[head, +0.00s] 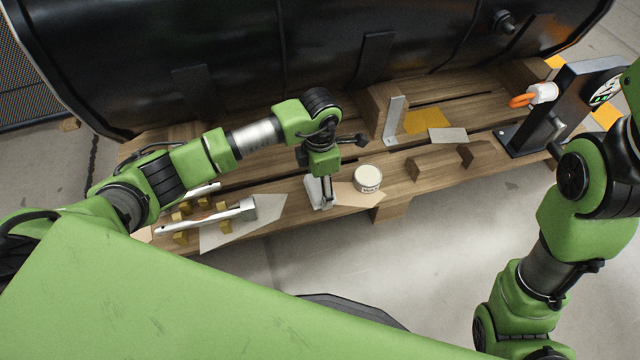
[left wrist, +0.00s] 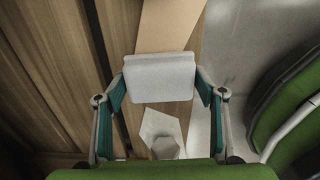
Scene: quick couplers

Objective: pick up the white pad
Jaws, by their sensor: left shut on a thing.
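The white pad (left wrist: 160,78) is a pale, rounded rectangle between the two teal-padded fingers of my left gripper (left wrist: 160,88) in the left wrist view. The gripper is shut on it, with a finger at each side edge. In the head view my left gripper (head: 324,188) points down over the front of the wooden pallet, and part of the pad (head: 312,192) shows beside its fingers. I cannot tell whether the pad is clear of the wood. My right arm shows at the right of the head view, but its gripper is out of frame.
A round pale tin (head: 368,179) stands just right of my left gripper. A silver-headed tool (head: 215,217) lies on small yellow blocks at left. A dark stand (head: 545,112) with an orange-ringed coupler (head: 540,94) is at right. A large black tank (head: 250,60) lies behind.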

